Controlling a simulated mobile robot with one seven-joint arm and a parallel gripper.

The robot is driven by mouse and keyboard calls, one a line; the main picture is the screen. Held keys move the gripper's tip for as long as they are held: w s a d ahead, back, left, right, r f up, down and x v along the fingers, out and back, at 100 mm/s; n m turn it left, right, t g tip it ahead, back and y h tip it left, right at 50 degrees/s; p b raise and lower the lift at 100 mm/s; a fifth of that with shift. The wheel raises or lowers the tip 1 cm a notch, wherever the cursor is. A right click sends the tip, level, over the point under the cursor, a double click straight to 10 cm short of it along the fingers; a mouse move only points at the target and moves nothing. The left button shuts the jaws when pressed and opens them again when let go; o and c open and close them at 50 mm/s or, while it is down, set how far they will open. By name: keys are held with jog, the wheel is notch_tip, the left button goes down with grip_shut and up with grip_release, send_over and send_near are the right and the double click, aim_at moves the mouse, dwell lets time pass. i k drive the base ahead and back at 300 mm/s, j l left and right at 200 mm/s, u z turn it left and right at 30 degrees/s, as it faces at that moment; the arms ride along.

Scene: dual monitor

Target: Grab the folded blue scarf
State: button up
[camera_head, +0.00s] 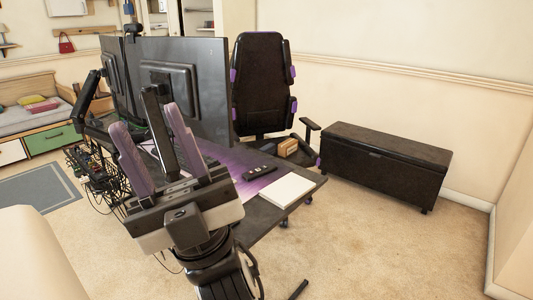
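I cannot make out a folded blue scarf in the head view; part of the desk is hidden behind my arm and the monitors. My gripper (146,115) is in front of the desk (270,221), pointing up, with its two purple-padded fingers spread apart. A dark upright bar shows between the fingers; I cannot tell whether it belongs to the monitor stand. I see nothing held.
Two monitors (208,88) stand close beyond my gripper. A white flat box (286,191) and a black device (260,173) lie on the desk. Behind are a black chair (259,85) and a black bench (385,165). The carpet at right is clear.

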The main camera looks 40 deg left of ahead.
aim_at(271, 148)
jog(key=i+l, duration=0.1)
jog(key=i, duration=2)
jog(key=i+u, duration=0.3)
jog(key=i, duration=0.95)
jog(key=i+u, duration=0.4)
jog(key=i+l+u, duration=0.15)
jog(key=i+u, duration=0.25)
jog(key=i, duration=0.2)
jog(key=i+u, duration=0.45)
jog(key=u, duration=0.3)
jog(key=i+l+u, duration=0.1)
jog(key=u, duration=0.25)
jog(key=i+l+u, duration=0.2)
jog(key=i+u, duration=0.2)
jog(key=i+l+u, duration=0.35)
